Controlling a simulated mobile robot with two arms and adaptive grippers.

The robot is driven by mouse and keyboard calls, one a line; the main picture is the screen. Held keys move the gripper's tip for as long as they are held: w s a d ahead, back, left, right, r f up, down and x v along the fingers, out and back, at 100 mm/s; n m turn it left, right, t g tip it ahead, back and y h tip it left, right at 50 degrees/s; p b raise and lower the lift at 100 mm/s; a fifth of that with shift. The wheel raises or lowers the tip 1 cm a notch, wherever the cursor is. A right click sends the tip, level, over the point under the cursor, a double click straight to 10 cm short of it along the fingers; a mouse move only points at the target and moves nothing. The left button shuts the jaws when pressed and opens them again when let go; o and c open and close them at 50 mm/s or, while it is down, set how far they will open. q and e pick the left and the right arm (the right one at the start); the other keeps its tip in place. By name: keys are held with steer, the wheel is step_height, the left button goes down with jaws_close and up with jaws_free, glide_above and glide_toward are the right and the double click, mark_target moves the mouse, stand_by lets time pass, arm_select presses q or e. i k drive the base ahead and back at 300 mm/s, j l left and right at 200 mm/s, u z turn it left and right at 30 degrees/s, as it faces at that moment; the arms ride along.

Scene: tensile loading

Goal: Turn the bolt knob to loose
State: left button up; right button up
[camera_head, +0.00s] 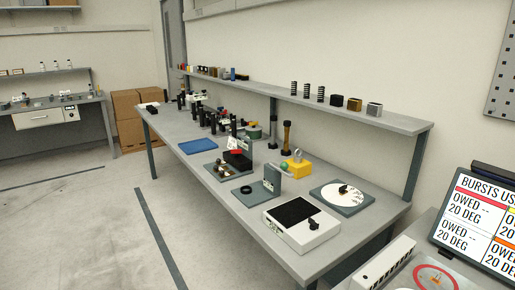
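Neither of my grippers is in view.
A screen (480,222) at right shows "OWED -- 20 DEG". Below it is a round red-ringed plate (435,279). A yellow block (296,168), a grey upright block (272,179) and a blue mat (198,146) lie on the bench.

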mark_target(235, 151)
steer(key=i+j+z, duration=0.25)
steer(key=z, duration=0.2)
steer(key=i+j+z, duration=0.25)
steer(key=z, duration=0.2)
steer(key=j, duration=0.1)
